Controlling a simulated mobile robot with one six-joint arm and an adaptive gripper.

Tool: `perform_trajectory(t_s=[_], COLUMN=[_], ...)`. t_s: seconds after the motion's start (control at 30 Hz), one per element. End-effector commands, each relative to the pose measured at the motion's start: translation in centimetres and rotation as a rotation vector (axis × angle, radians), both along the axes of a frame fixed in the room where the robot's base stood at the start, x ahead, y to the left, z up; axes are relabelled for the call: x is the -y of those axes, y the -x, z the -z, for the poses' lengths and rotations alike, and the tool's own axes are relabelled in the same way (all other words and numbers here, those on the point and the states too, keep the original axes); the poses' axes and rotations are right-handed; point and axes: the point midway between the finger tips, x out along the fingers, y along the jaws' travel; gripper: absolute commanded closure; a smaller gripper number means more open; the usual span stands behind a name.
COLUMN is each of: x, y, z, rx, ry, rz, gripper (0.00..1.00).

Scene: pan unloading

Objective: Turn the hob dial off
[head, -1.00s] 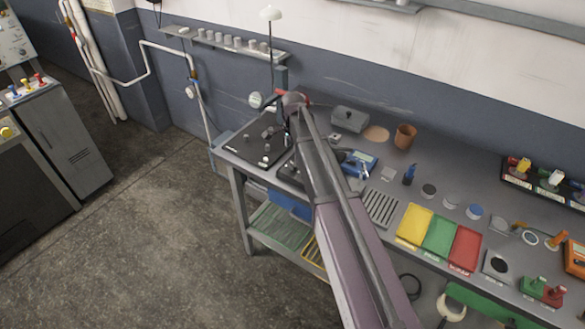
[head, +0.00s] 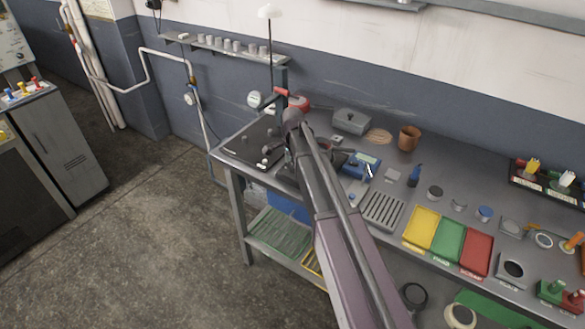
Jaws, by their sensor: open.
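A flat dark panel (head: 240,149), which looks like the hob, lies at the left end of the workbench. Small light knobs (head: 266,150) show near its right front part; they are too small to tell which is the dial or how it is turned. My arm reaches in from the bottom, and its far end stands just right of the panel. My gripper cannot be made out; it seems hidden behind the arm. The arm also hides part of the bench right of the panel.
A grey lidded box (head: 351,121), a brown pot (head: 409,138) and a blue device (head: 362,165) stand right of the arm. Yellow, green and red trays (head: 476,252) lie farther right. A lamp (head: 270,12) rises behind the panel. Floor left of the bench is clear.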

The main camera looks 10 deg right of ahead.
Motion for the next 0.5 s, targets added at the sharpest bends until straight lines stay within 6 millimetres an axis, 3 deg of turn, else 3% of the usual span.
perform_trajectory(t_s=[0.4,0.5], x=[0.00,0.00], y=[0.00,0.00], z=[0.19,0.20], rx=[0.000,0.000], ry=[0.000,0.000], rz=[0.000,0.000], gripper=[0.17,0.47])
